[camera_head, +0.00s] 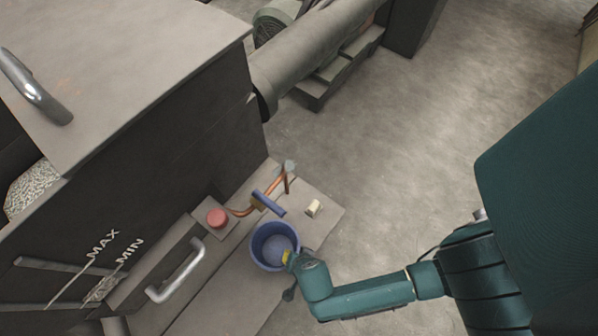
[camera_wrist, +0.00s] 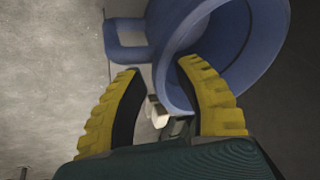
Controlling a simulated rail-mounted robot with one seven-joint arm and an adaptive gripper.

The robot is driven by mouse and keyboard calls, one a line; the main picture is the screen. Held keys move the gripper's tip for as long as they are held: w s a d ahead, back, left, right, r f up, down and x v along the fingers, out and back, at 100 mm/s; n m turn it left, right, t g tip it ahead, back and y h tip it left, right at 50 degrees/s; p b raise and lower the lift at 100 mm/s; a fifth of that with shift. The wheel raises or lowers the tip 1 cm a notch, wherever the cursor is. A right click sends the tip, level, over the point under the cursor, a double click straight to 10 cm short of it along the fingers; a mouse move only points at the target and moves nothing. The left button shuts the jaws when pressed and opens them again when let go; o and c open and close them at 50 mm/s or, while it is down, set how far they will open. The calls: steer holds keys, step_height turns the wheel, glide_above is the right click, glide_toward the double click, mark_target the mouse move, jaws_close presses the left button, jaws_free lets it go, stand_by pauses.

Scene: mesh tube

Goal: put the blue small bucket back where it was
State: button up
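The blue small bucket (camera_head: 262,262) is in the lower middle of the head view, by the grey ledge beside the large machine. Its open mouth faces up. My gripper (camera_head: 288,257) is at its right-hand rim, with a yellow finger showing over the bucket's inside. In the wrist view the bucket (camera_wrist: 265,35) fills the upper right, with a blue loop handle (camera_wrist: 125,54) on its left. The yellow fingers of my gripper (camera_wrist: 158,70) are apart, the right one inside the bucket mouth and the left one outside. The bucket's base contact is hidden.
An orange pipe (camera_head: 279,182) with a blue lever (camera_head: 269,203) stands just behind the bucket. A red button (camera_head: 216,218), a metal handle (camera_head: 178,270) and a small pale block (camera_head: 314,208) are nearby. Open floor (camera_head: 400,150) lies to the right.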

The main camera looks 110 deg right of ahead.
steer(key=w+v, duration=0.1)
steer(key=v, duration=0.7)
steer(key=w+a+r+n+t+y, duration=0.3)
steer(key=w+r+n+t, duration=0.8)
steer(key=w+r, duration=1.4)
step_height(320, 180, up, 34)
steer(key=w+a+n+t, duration=0.2)
steer(key=n+t, duration=0.8)
steer(key=n, duration=0.3)
steer(key=shift+a+f+y, duration=0.15)
steer(key=shift+a+y, duration=0.25)
step_height(320, 180, up, 3)
steer(key=p, duration=0.3)
steer(key=shift+w+p, duration=0.1)
steer(key=shift+p, duration=0.25)
